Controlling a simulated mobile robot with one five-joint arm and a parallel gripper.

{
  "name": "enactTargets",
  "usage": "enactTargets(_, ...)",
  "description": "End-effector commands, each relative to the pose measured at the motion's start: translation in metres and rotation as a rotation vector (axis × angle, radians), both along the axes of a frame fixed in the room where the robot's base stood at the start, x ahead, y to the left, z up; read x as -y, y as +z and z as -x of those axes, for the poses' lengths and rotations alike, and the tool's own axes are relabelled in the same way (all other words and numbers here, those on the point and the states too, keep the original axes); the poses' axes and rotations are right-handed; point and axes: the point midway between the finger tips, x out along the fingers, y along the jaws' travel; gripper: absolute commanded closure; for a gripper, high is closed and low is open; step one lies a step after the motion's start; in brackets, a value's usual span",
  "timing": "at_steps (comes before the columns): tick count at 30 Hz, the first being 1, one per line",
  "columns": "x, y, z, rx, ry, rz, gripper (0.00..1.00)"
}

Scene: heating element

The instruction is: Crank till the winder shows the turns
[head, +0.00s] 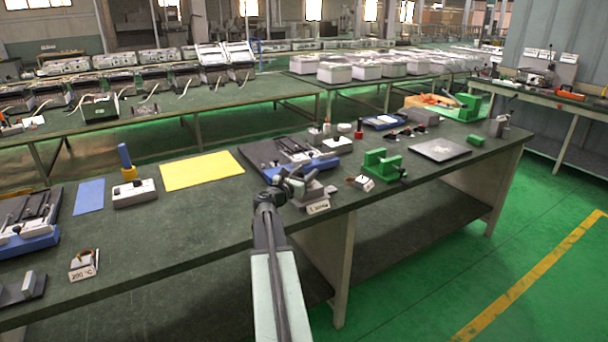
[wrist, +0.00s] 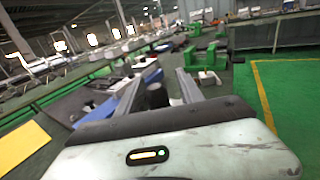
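A small grey device (head: 312,190), which looks like the winder, stands at the front edge of the green bench. A white label (head: 318,207) leans at its front; its writing is too small to read surely. My gripper (head: 287,182) is at the left side of this device, partly covering it. In the wrist view my two fingers (wrist: 160,84) are spread apart. A dark rounded part (wrist: 157,95), perhaps the crank's knob, lies between them, with gaps seeming to show on both sides. Contact cannot be told. No turn count is readable.
A blue-based fixture (head: 322,163) stands just behind, and a green block fixture (head: 381,164) to the right. A yellow sheet (head: 201,170) and a white box (head: 134,193) lie to the left. The green floor (head: 440,250) in front right is clear.

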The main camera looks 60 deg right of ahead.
Motion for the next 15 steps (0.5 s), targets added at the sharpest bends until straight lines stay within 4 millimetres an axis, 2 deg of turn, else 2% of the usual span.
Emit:
enactTargets(5, -0.003, 0.0, 0.0, 0.0, 0.001, 0.0, 0.56)
enactTargets(8, -0.013, 0.0, 0.0, 0.0, 0.001, 0.0, 0.56)
enactTargets(15, -0.059, 0.0, -0.001, 0.0, 0.002, 0.0, 0.56)
